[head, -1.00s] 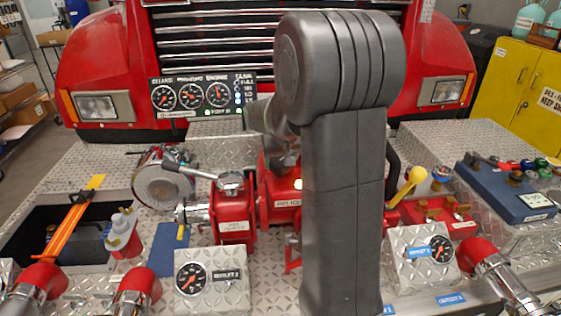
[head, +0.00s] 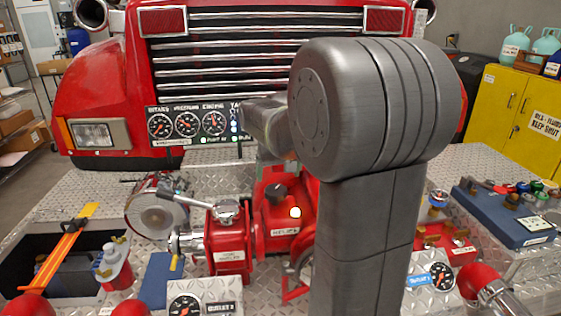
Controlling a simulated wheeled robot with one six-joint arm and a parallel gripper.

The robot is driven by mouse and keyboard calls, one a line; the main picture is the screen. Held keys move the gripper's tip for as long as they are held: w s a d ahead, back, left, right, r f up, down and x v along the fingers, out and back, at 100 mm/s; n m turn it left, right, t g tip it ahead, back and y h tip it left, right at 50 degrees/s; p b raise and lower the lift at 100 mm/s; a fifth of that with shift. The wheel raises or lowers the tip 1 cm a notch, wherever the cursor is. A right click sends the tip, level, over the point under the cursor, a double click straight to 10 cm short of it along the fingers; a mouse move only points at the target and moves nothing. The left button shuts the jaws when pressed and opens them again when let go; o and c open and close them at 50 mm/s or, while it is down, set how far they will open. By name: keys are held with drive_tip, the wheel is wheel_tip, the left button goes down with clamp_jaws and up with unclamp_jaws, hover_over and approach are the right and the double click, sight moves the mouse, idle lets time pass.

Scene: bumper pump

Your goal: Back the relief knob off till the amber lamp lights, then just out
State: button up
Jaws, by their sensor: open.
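The red relief unit (head: 268,222) stands in the middle of the deck, with a label on its lower front. Its dark relief knob (head: 276,193) shows on the upper face. My grey arm covers the right side of the unit. My forearm reaches behind the big joint, above and beyond the knob. My gripper's fingers do not show; they are hidden behind my own arm, so I cannot see whether they touch anything.
A gauge panel (head: 197,124) stands behind, before the red truck's grille. A red valve with a chrome lever (head: 228,240) is close left of the relief unit. An open dark bin (head: 35,258) lies left. A blue tray (head: 505,213) of fittings sits right.

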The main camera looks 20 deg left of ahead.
sight(276, 189)
drive_tip(key=v, duration=0.5)
drive_tip(key=shift+s+r, duration=0.1)
drive_tip(key=shift+r, duration=0.25)
drive_tip(key=p+x, duration=0.1)
drive_tip(key=x, duration=1.3)
